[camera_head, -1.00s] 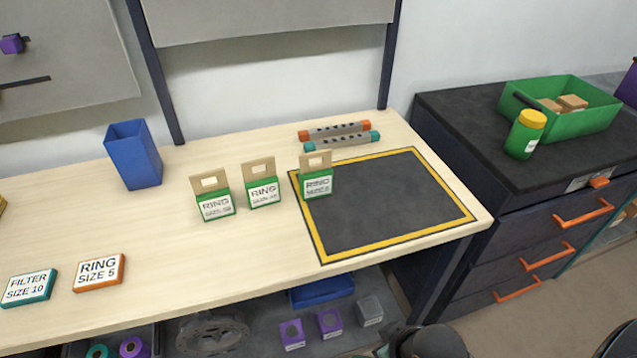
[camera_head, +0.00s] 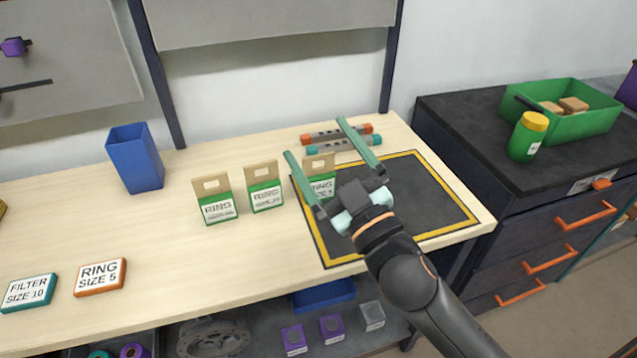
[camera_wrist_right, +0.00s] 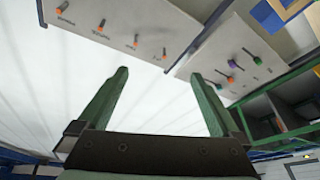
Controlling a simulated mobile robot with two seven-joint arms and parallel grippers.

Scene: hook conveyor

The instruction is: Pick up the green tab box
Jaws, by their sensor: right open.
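Three green boxes with tan hang tabs and white RING labels stand on the light wooden table: the left box (camera_head: 218,207), the middle box (camera_head: 265,195) and the right box (camera_head: 321,183). The right one stands at the left edge of the yellow-bordered dark mat and is partly hidden by my right gripper. My right gripper (camera_head: 315,138) is open and empty, with its green fingers apart, above the mat and the right box. In the right wrist view its fingers (camera_wrist_right: 160,85) are spread, facing the wall and boards, with no box between them. My left gripper is not in view.
The mat (camera_head: 430,195) fills the table's right end. Two rods (camera_head: 340,145) lie behind it. A blue bin (camera_head: 136,160) stands at the back left. Orange (camera_head: 101,277) and teal (camera_head: 28,292) label blocks lie front left. A dark cabinet (camera_head: 480,150) stands to the right.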

